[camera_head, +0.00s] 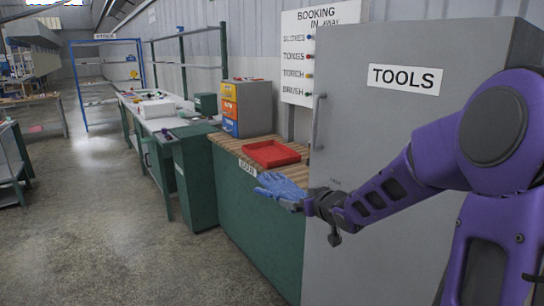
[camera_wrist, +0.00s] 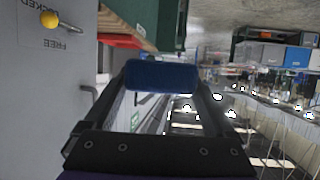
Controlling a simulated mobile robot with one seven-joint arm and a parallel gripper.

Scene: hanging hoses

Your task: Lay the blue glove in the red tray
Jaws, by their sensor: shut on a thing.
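The blue glove (camera_head: 280,187) is held in my gripper (camera_head: 307,204), which is shut on its cuff end. The glove's fingers point left in the head view, in front of the bench edge. In the wrist view the glove (camera_wrist: 162,76) shows as a blue band between the two fingers of my gripper (camera_wrist: 163,80). The red tray (camera_head: 271,153) sits on the wooden bench top, behind and above the glove in the head view, and looks empty. Part of the tray (camera_wrist: 122,41) shows at the upper left of the wrist view.
A grey cabinet marked TOOLS (camera_head: 400,150) stands right of the bench, close by my arm. The bench top (camera_head: 235,146) carries a grey unit with coloured drawers (camera_head: 246,108) behind the tray. A booking-in board (camera_head: 298,65) hangs on the wall. Open floor (camera_head: 110,220) lies left.

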